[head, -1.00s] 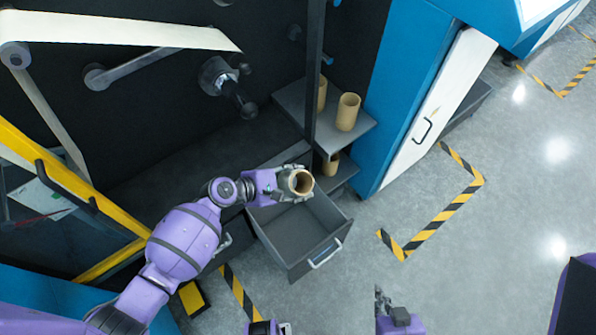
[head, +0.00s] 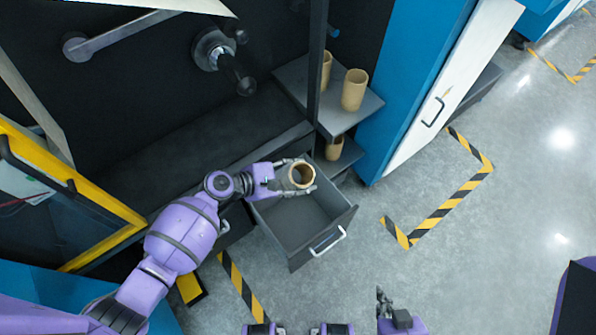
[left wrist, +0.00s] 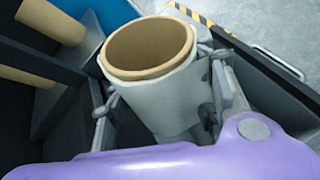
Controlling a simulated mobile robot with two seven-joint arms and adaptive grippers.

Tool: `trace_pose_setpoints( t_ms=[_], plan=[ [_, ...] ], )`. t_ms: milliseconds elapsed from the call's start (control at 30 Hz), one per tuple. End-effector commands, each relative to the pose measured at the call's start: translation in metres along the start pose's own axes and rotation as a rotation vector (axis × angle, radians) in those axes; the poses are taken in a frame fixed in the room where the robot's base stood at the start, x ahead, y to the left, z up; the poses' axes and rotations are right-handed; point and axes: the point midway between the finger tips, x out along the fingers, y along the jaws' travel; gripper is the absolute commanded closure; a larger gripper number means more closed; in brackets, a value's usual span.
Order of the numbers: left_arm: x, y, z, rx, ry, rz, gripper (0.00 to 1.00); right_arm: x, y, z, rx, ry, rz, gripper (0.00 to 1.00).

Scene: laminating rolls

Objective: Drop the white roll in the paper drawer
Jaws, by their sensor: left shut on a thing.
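The white roll (left wrist: 165,95) has a tan cardboard core and a white outer wrap. My left gripper (head: 299,176) is shut on it, with a finger on each side in the left wrist view. In the head view the roll's open end faces up, and the roll is over the back part of the open paper drawer (head: 300,225). The drawer is dark grey, looks empty where visible, and has a pale handle. My right gripper (head: 384,298) is at the bottom of the head view, apart from the drawer; its finger opening is unclear.
Tan cardboard cores (head: 354,90) stand on grey shelves (head: 362,112) behind the drawer, near a dark post (head: 317,70). A blue cabinet (head: 405,85) is to the right. A yellow frame (head: 85,180) is at left. Floor right of the drawer is clear.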

Motion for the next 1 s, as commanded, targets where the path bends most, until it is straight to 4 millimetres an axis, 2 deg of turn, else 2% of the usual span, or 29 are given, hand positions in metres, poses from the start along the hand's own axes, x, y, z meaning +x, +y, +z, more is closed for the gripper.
trace_pose_setpoints(
  t_ms=[267,300,467,800,1000],
  plan=[
    [0.001,0.001,0.000,0.002,-0.001,0.002,0.79,0.005,-0.001,-0.007,-0.002,0.013,-0.002,1.00],
    [0.001,0.001,0.000,0.002,-0.001,0.002,0.47,0.004,-0.001,-0.007,-0.002,0.013,-0.002,1.00],
    [0.001,0.001,0.000,0.002,-0.001,0.001,0.28,0.004,-0.001,-0.005,-0.001,0.010,-0.001,1.00],
    [-0.002,0.000,-0.001,0.001,0.000,0.001,0.28,0.001,0.002,0.003,-0.001,-0.003,0.003,1.00],
    [-0.029,0.000,-0.002,0.002,0.002,0.001,0.28,0.001,0.001,0.001,-0.001,0.000,0.002,1.00]
  ],
)
